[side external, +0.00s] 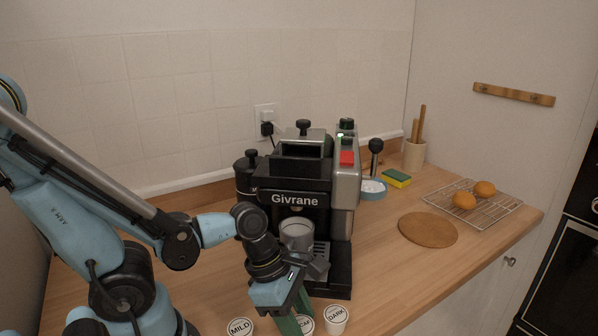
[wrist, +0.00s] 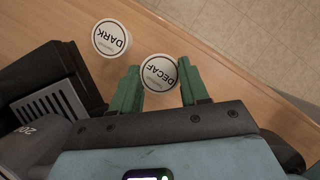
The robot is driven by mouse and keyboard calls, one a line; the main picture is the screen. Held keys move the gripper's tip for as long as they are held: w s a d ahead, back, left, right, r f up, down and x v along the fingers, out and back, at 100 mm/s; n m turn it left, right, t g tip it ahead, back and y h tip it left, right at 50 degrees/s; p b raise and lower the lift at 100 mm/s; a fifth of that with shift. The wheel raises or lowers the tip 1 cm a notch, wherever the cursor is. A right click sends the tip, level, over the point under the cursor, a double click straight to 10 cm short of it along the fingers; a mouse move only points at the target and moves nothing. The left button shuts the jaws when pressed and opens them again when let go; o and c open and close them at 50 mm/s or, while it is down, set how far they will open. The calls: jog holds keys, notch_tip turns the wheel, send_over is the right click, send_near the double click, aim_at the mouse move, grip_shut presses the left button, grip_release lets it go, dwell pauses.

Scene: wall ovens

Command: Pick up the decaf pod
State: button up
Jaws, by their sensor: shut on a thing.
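The decaf pod (wrist: 159,73) is a white cup with a round lid printed DECAF. In the wrist view it sits between the two green fingers of my gripper (wrist: 160,88), which is shut on it. In the side view the decaf pod (side external: 305,324) is partly hidden behind a green finger of my gripper (side external: 296,315), low over the counter's front. I cannot tell whether the pod is touching the counter. The dark pod (side external: 336,318) stands just to the right in the side view; it also shows left of the decaf pod in the wrist view (wrist: 112,38).
The mild pod (side external: 240,328) is left of my gripper. A black coffee machine (side external: 295,199) marked Givrane stands close behind it. A round wooden board (side external: 428,230), a wire rack (side external: 495,207) with two buns and a sponge (side external: 397,178) are to the right. The counter's front edge is near.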

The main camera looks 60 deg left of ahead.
jog(key=shift+r, duration=4.2)
